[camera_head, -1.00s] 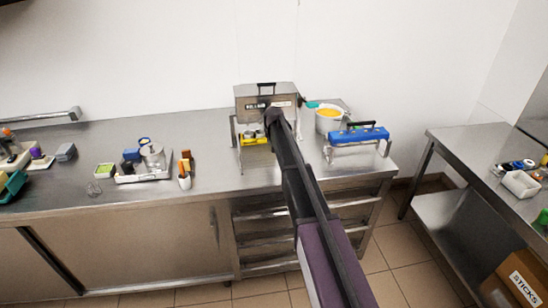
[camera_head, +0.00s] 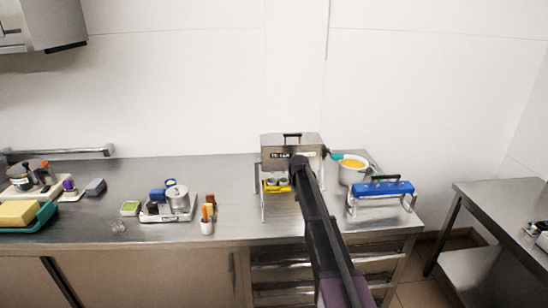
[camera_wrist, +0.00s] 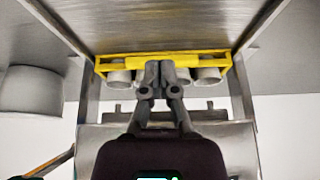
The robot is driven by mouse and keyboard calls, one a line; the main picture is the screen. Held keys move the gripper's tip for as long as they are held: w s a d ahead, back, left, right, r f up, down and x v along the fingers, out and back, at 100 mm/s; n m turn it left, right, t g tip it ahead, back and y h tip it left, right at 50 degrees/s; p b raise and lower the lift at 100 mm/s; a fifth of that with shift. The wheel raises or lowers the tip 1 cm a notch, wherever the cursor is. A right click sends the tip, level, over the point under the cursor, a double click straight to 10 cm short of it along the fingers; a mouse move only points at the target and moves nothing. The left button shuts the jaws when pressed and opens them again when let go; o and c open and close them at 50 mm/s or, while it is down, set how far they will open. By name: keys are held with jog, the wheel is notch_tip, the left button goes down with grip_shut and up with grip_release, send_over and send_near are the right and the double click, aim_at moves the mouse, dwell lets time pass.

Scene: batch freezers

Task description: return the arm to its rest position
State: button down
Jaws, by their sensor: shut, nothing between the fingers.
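My arm (camera_head: 325,235) reaches forward from the bottom of the head view to the steel batch freezer (camera_head: 290,146) on the counter. My gripper is at its far end, and its fingers are hard to make out there. In the wrist view my gripper (camera_wrist: 161,72) is shut and empty. Its fingertips overlap the middle of a yellow rack (camera_wrist: 205,60) holding several pale cups. I cannot tell whether they touch it. The rack also shows in the head view (camera_head: 276,188), low at the front of the machine, just left of my arm's end.
A white pot (camera_head: 352,174) with yellow contents and a blue-topped stand (camera_head: 383,188) are right of my arm. A tray with jars (camera_head: 168,214) and an orange-handled holder (camera_head: 207,226) are left. Bare steel counter (camera_head: 235,185) lies between. A second table (camera_head: 505,205) stands right.

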jog(key=s+f+g, duration=0.1)
jog(key=s+g, duration=0.4)
jog(key=s, duration=3.9)
jog(key=shift+f, duration=0.4)
